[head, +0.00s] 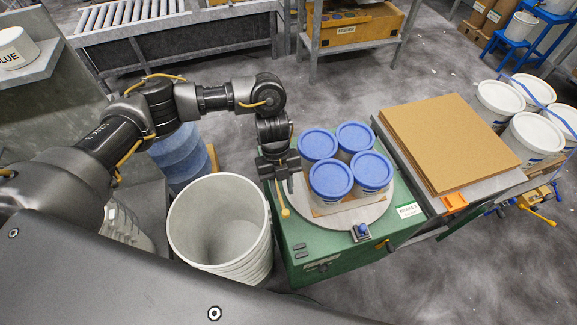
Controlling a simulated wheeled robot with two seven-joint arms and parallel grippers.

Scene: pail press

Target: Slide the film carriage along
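My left gripper (280,180) points down at the left edge of the green machine (300,245), just left of the blue-lidded pails. A thin yellow handle (285,205) with a rounded end shows directly below its fingers. I cannot tell whether the fingers are closed on it or only in front of it. I cannot make out a film carriage clearly; the gripper and forearm cover that edge of the machine. Several pails with blue lids (332,179) stand grouped on a round grey turntable (325,219) on top of the machine. My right gripper is not in view.
A tall stack of empty white pails (222,225) stands close left of the machine. Brown cardboard sheets (450,140) lie on a stand to the right. White lidded pails (532,137) stand beyond. A roller conveyor (180,40) runs behind. Grey floor lies open between.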

